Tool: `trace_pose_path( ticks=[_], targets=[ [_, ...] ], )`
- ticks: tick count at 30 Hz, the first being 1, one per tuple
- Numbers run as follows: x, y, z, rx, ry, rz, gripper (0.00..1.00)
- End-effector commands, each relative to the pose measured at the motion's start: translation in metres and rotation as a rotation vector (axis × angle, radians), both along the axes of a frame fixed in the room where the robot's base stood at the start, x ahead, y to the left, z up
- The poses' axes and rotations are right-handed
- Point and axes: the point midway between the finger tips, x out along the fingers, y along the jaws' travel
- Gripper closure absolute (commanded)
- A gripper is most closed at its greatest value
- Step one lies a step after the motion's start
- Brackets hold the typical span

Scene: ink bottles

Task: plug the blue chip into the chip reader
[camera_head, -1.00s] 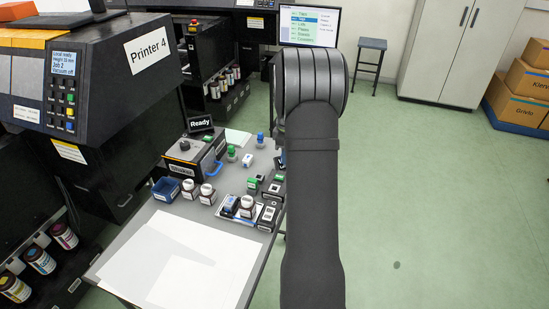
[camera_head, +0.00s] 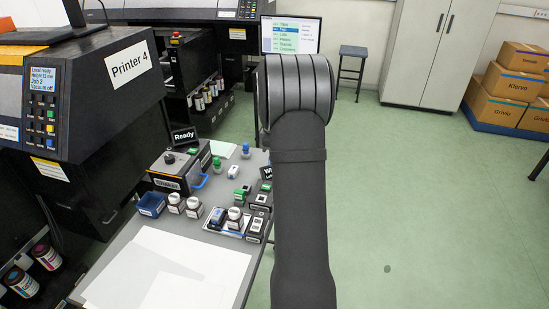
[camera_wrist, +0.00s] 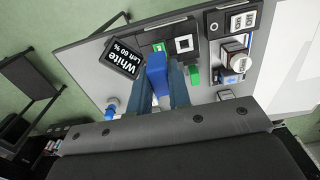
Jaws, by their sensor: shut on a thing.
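My gripper (camera_wrist: 159,88) is shut on the blue chip (camera_wrist: 157,72), which sticks out beyond the fingertips in the wrist view. Ahead of the chip is a black unit, apparently the chip reader (camera_wrist: 150,39), with a green square on it and a sign (camera_wrist: 124,58) reading "White Left 60 %" beside it. The chip's far end overlaps the unit's near edge in the picture; I cannot tell whether they touch. In the head view my arm hides the gripper and chip; part of the sign (camera_head: 267,173) shows at the arm's left edge.
A green chip (camera_wrist: 194,75) lies close to the right finger. Ink bottles (camera_head: 235,213), a blue tray (camera_head: 152,204) and a machine with a "Ready" sign (camera_head: 184,136) stand on the grey table. White sheets (camera_head: 165,270) cover its front. Open floor lies to the right.

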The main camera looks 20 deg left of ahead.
Motion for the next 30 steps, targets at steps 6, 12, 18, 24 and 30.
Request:
trace_pose_path(
  ticks=[6,12,18,24,30],
  targets=[
    [-0.022,0.020,-0.030,-0.002,0.004,0.004,1.00],
    [-0.043,0.035,-0.055,-0.001,0.003,0.002,1.00],
    [-0.044,0.037,-0.064,0.000,0.001,0.000,1.00],
    [-0.044,0.036,-0.078,0.000,0.002,0.000,1.00],
    [-0.044,0.036,-0.097,0.000,0.002,0.000,1.00]
  ],
)
